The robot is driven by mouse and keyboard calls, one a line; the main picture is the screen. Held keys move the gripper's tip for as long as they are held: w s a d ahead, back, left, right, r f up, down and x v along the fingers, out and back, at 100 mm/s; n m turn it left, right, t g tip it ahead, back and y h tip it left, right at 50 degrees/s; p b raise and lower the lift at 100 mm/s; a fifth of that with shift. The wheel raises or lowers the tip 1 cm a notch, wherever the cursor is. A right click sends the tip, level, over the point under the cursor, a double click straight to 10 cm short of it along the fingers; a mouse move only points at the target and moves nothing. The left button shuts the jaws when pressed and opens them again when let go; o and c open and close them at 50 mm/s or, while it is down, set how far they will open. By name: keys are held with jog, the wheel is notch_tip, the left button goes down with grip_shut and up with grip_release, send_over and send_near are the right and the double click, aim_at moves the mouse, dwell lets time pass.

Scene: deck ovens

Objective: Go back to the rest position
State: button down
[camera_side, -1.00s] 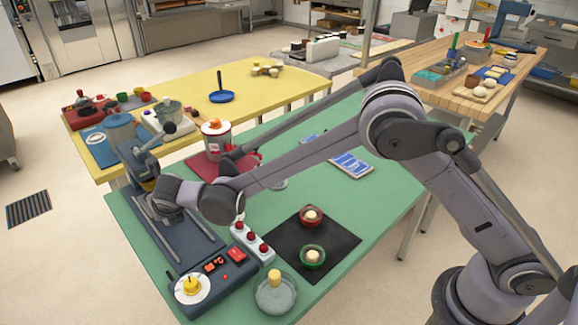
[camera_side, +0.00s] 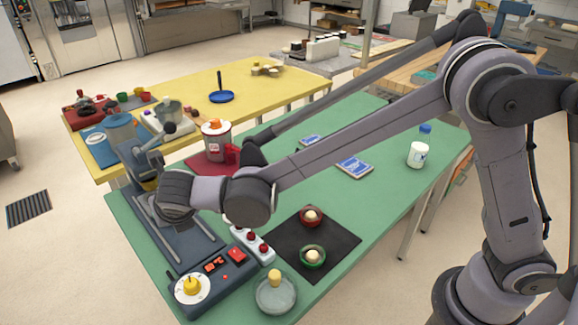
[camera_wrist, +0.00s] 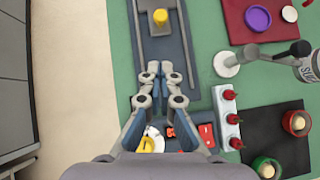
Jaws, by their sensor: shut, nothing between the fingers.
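My gripper (camera_wrist: 160,72) is shut and empty in the wrist view, its two fingers close together. It hangs over the dark blue machine bed (camera_wrist: 180,70) with rails. A yellow round part (camera_wrist: 160,17) of the machine shows beyond the fingertips. In the side view my wrist is above the left part of the green table (camera_side: 375,235), over the same machine bed (camera_side: 185,248). The fingers are hidden there behind the wrist. A control box (camera_side: 228,278) with a yellow knob on a white dial and red buttons is at the machine's near end.
Near my wrist are a white block with red knobs (camera_side: 262,247), a black mat (camera_side: 340,240) with two small bowls, and a glass bowl (camera_side: 276,297). A red-and-white blender-like jar (camera_side: 216,140) stands behind. A white bottle (camera_side: 418,154) and blue packets (camera_side: 354,168) are further right.

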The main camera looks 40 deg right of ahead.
jog(key=shift+s+r, duration=0.45)
jog(key=shift+r, duration=0.05)
